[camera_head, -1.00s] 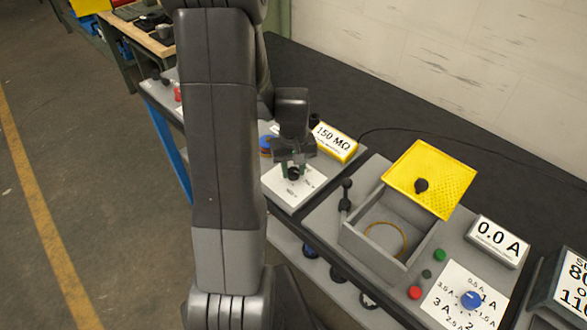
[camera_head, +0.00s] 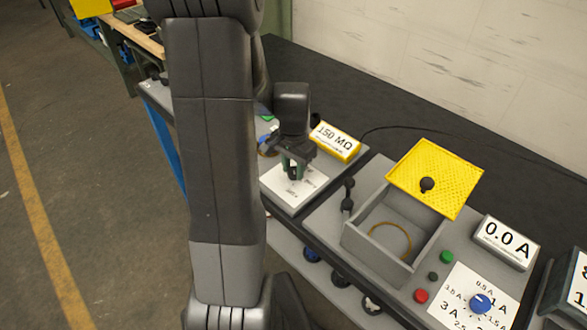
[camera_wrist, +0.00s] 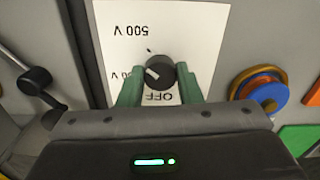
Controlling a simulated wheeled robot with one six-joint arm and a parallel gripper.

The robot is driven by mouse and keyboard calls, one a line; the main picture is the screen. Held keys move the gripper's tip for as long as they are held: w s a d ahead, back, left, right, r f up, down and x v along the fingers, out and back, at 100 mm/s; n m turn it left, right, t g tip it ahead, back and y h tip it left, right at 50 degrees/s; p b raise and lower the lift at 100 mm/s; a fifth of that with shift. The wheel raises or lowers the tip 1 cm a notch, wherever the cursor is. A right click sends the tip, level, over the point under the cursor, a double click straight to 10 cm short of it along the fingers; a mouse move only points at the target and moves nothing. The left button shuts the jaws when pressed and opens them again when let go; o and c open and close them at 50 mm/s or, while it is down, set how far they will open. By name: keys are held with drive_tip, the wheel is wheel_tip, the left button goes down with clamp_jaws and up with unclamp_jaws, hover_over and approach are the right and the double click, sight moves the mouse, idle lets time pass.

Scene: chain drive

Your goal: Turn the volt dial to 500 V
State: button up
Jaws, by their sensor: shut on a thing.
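The volt dial is a black knob with a white pointer mark (camera_wrist: 160,72) on a white scale plate (camera_wrist: 185,25). In the wrist view, "500 V" reads upside down at the plate's far edge and "OFF" at the near edge. A label ending in "0 V" at the left is partly hidden by a finger. The pointer mark is on the knob's left side, short of the tick near "500 V". My gripper (camera_wrist: 160,86) has its green fingers shut on the knob from both sides. In the head view, my gripper (camera_head: 293,168) is down at the plate.
A yellow meter (camera_head: 336,141) reading "150 MΩ" stands behind the plate. To the right are a grey box (camera_head: 372,253) with a raised yellow lid (camera_head: 438,172), a "0.0 A" display (camera_head: 505,243) and a blue-knobbed dial (camera_head: 481,304). A black-knobbed lever (camera_wrist: 36,80) is close by.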

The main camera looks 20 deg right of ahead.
sight(293, 170)
drive_tip(key=shift+m, duration=1.1)
drive_tip(key=shift+r, duration=0.1)
drive_tip(key=o, duration=1)
drive_tip(key=shift+c, duration=0.2)
wheel_tip(293, 170, up, 14)
drive_tip(key=shift+b, duration=0.3)
